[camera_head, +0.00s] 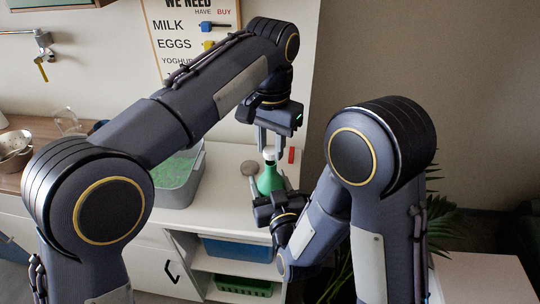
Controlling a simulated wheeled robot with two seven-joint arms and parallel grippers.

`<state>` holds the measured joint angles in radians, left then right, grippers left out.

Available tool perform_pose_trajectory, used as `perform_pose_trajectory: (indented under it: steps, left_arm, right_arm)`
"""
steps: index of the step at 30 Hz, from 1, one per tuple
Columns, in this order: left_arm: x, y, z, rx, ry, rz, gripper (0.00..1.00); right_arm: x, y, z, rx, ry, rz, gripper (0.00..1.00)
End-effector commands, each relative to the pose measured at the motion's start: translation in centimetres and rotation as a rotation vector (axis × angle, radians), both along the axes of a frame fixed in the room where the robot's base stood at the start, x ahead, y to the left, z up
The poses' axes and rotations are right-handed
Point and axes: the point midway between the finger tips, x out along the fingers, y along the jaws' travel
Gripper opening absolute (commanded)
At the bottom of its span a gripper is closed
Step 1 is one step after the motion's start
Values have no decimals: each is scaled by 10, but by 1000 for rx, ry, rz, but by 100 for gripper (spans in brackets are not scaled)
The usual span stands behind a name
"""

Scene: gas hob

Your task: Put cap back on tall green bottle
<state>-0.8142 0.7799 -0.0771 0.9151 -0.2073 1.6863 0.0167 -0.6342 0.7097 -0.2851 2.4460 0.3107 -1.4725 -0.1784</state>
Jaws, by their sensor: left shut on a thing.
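The tall green bottle (270,180) stands upright on the white counter, its lower part hidden behind my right gripper. My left gripper (270,149) points straight down above the bottle and is shut on a small pale cap (270,155). The cap is right over the bottle's neck; I cannot tell whether it touches the neck. My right gripper (271,190) is at the near side of the bottle, with its fingers on either side of the body. Whether they press on it is not clear.
A round grey lid-like object (250,168) lies left of the bottle and a small red object (291,155) right of it. A grey bin with green contents (178,184) stands further left. Shelves below hold a blue bin (237,249) and a green basket (243,286).

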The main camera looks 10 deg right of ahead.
Motion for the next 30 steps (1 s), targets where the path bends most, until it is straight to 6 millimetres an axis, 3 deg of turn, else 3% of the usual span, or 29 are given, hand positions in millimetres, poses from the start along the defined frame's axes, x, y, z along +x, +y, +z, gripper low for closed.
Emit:
perform_pose_trajectory:
  steps: [16,30]
  left_arm:
    - [0,0,-18,1,1,0,7]
    - [0,0,-18,0,0,0,7]
  right_arm:
    - [0,0,1,0,-2,0,10]
    - [0,0,1,0,-2,0,10]
